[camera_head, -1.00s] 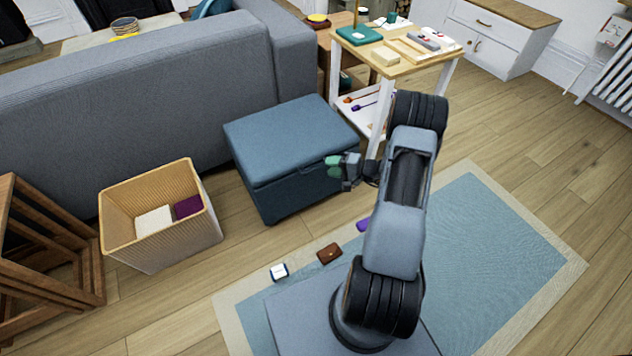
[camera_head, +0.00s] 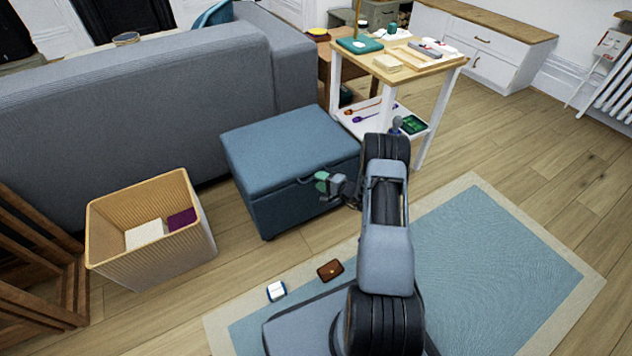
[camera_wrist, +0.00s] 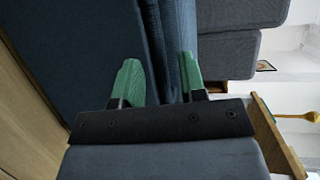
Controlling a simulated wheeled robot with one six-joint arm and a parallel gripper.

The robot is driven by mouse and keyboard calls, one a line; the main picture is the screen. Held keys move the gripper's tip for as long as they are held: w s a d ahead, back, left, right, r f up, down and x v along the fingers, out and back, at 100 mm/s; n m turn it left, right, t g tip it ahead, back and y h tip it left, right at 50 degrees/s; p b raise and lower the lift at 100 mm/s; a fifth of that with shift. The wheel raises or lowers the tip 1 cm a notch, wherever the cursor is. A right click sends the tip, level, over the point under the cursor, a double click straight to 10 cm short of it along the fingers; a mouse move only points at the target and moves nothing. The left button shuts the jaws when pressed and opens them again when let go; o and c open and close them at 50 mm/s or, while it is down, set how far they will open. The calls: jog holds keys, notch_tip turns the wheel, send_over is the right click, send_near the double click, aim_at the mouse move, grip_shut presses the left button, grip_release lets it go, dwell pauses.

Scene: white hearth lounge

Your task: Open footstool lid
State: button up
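The blue footstool (camera_head: 268,205) stands beside the grey sofa, with its padded lid (camera_head: 285,145) down and shut. A thin dark line, perhaps a pull, shows along the lid's front edge. My gripper (camera_head: 323,183) is at the front face, just below the lid's edge. In the wrist view, the two green fingertips (camera_wrist: 160,75) are apart, with a strip of the footstool's blue front between them. The gripper looks open. I cannot tell whether either finger touches the fabric.
A wicker bin (camera_head: 150,235) stands left of the footstool. A white side table (camera_head: 430,110) stands behind my arm. A brown wallet (camera_head: 330,270) and a small white-blue item (camera_head: 276,291) lie near the rug (camera_head: 480,260). Floor at right is clear.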

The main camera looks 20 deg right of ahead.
jog(key=shift+x, duration=1.35)
jog(key=shift+c, duration=0.2)
grip_shut()
jog(key=shift+r, duration=0.1)
